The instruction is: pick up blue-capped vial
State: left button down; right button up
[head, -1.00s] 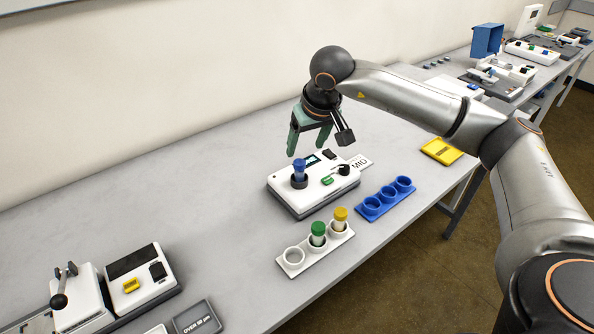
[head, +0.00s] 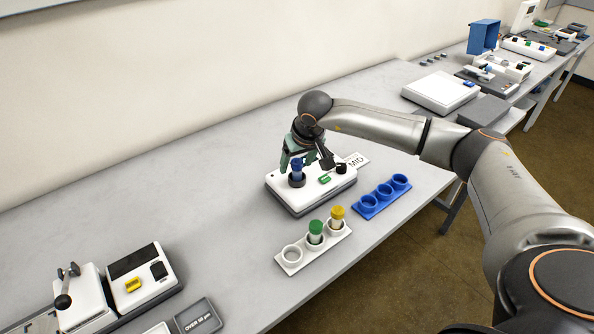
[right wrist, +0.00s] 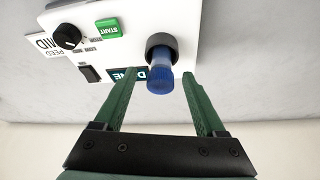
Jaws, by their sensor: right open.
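The blue-capped vial (head: 297,167) stands upright in the dark round socket of a white device (head: 325,192) with a green start button. In the right wrist view, the vial (right wrist: 158,82) shows between the two green fingers, nearer the middle. My right gripper (head: 296,160) is open, with its fingers around the vial's cap in the head view. In the right wrist view, the right gripper (right wrist: 155,92) shows a gap on both sides of the vial, and no contact is seen. My left gripper is not in view.
A white rack (head: 293,257) holds a green-capped vial (head: 316,230) and a yellow-capped vial (head: 338,215), with one empty hole. An empty blue rack (head: 369,204) stands to its right. A white device (head: 141,277) stands front left. The table behind and left is clear.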

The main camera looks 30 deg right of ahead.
grip_shut()
dwell(0.4)
jog(key=shift+r, duration=0.1)
